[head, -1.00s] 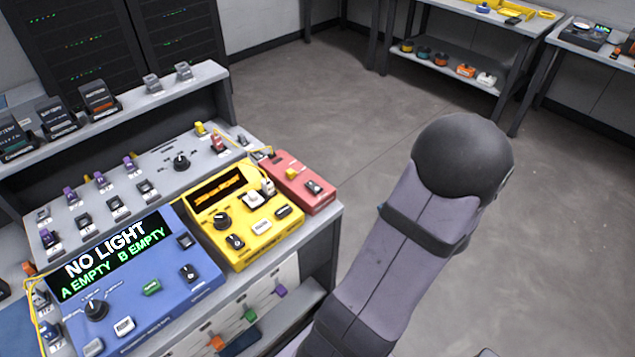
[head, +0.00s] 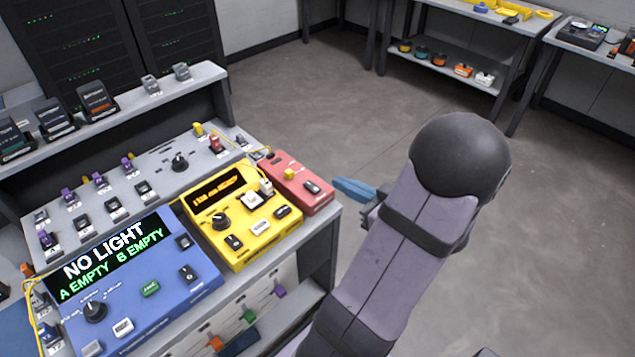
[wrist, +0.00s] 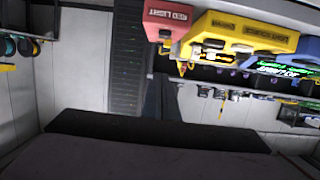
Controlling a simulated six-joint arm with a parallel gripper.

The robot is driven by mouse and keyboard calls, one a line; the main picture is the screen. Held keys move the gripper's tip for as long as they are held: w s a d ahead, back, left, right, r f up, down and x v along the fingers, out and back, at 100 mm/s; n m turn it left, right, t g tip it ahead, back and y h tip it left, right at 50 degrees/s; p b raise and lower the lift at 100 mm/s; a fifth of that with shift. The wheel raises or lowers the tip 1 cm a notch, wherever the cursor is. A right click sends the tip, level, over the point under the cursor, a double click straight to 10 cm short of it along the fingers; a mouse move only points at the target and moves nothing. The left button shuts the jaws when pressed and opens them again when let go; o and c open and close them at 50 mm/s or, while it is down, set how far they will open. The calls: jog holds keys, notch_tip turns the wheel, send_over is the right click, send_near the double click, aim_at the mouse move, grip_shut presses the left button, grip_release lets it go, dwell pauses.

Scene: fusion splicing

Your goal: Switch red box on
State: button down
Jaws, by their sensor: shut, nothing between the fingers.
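The red box (head: 318,204) sits at the right end of the bench, right of the yellow box. A dark rocker switch (head: 312,187) and a yellow plug (head: 290,174) are on its top; I cannot tell the switch's position. In the wrist view the red box (wrist: 172,15), lettered RED LIGHT, is at the top. My gripper (head: 340,184) shows as blue fingers just right of the red box, past the bench edge, apart from the switch. The fingers are shut and empty. My arm hides part of the gripper's base.
The yellow box (head: 262,240) stands directly left of the red box. The blue tester (head: 160,310) reads NO LIGHT, A EMPTY, B EMPTY. A thin yellow cable (head: 232,143) runs behind the boxes. Open floor lies right of the bench.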

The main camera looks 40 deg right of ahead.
jog(key=shift+w, duration=0.1)
send_over(316, 188)
jog(key=shift+s+a+f+p, duration=0.15)
jog(key=shift+f+p, duration=0.1)
jog(key=shift+f, duration=0.35)
jog(key=shift+s+a+f+p, duration=0.1)
jog(key=shift+f+p, duration=0.1)
jog(key=shift+f, duration=0.35)
notch_tip(316, 188, down, 3)
jog(key=shift+w+d+r, duration=0.1)
jog(key=shift+w+d, duration=0.05)
jog(key=shift+f, duration=0.65)
jog(key=shift+w+f, duration=0.1)
jog(key=shift+f, duration=0.3)
jog(key=shift+r, duration=0.25)
